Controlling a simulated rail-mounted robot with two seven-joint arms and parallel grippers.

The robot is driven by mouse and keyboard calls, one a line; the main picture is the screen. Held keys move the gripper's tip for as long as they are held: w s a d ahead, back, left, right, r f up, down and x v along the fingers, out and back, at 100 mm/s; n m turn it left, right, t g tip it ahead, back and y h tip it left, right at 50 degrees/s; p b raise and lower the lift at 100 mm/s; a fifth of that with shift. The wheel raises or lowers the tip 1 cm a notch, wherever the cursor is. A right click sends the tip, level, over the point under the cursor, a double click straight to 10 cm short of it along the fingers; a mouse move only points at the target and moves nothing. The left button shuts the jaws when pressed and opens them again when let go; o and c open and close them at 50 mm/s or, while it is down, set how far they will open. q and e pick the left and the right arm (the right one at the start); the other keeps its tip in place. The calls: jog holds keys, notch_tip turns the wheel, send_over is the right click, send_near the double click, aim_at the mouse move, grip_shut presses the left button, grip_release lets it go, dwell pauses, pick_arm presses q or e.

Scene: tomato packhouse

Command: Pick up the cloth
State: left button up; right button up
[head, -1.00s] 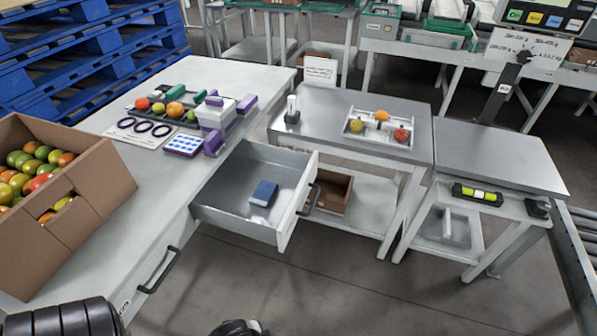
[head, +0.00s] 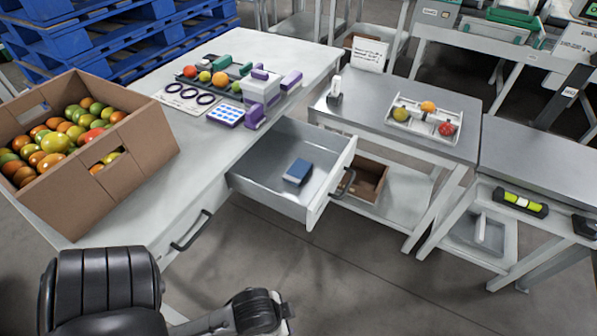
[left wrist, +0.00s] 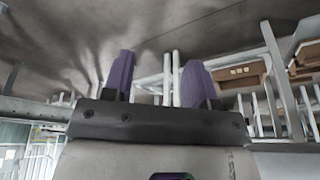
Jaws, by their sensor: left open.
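A small dark blue folded item, which looks like the cloth (head: 298,171), lies flat on the floor of the open grey drawer (head: 345,158) below the long table. Nothing touches it. My left gripper (left wrist: 161,76) shows its two purple fingers in the left wrist view, spread apart with nothing between them. The cloth does not show in that view. In the head view only black and grey links of my arm show at the lower left, short of the drawer. My right gripper is out of view.
A cardboard box (head: 127,190) of tomatoes stands on the long table (head: 190,150). A sorting tray and purple-and-white items sit farther back. A steel side table (head: 370,141) with a fruit tray stands right of the drawer. The floor (head: 300,270) before the drawer is clear.

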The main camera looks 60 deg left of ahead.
pick_arm(q)
jog(key=o, duration=0.7)
jog(key=w+a+r+t+p, duration=0.35)
jog(key=w+r, duration=0.25)
jog(key=w, duration=0.6)
jog(key=w+a+r+t+p, duration=0.2)
jog(key=w+r+t+p, duration=0.25)
jog(key=w, duration=0.85)
jog(key=w+a+r+n+t+h+p, duration=0.1)
jog(key=w+a+r+t+p, duration=0.1)
jog(key=w+a+r, duration=0.35)
jog(key=w+a+r+n+t+h+p, duration=0.1)
jog(key=w+a+r, duration=0.1)
jog(key=w+r, duration=0.65)
jog(key=a+r+n+g+p, duration=0.1)
jog(key=a+r+g, duration=0.2)
jog(key=a, duration=0.3)
jog(key=n+g+y, duration=0.2)
jog(key=n+g, duration=0.4)
jog(key=g, duration=0.6)
send_over(300, 167)
notch_tip(300, 167, down, 4)
notch_tip(300, 167, down, 8)
jog(key=b, duration=0.4)
jog(key=shift+s+d+r, duration=0.1)
jog(key=shift+r, duration=0.1)
notch_tip(300, 167, down, 5)
jog(key=b, duration=0.4)
